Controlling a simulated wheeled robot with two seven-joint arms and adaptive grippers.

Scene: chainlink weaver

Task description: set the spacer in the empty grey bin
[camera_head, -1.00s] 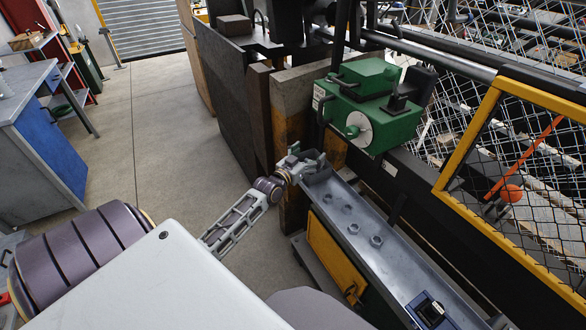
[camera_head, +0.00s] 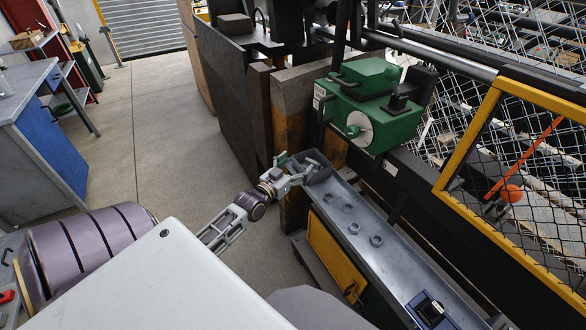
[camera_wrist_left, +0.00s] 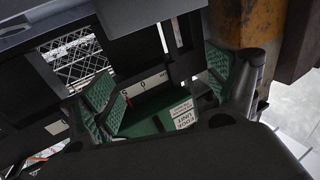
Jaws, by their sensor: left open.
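Two ring-like or nut-like parts, one (camera_head: 353,228) and another (camera_head: 376,240), lie on the channel, apart from the gripper. I cannot tell whether either is the spacer. The box's inside is too small to make out. My right gripper is not in view.
The metal channel (camera_head: 404,270) runs toward the lower right, with a blue tray (camera_head: 411,308) on it holding a dark item. A green machine unit (camera_head: 372,112) stands above and behind the channel. A yellow-framed mesh guard (camera_head: 470,140) is at right. Open floor (camera_head: 165,130) lies left.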

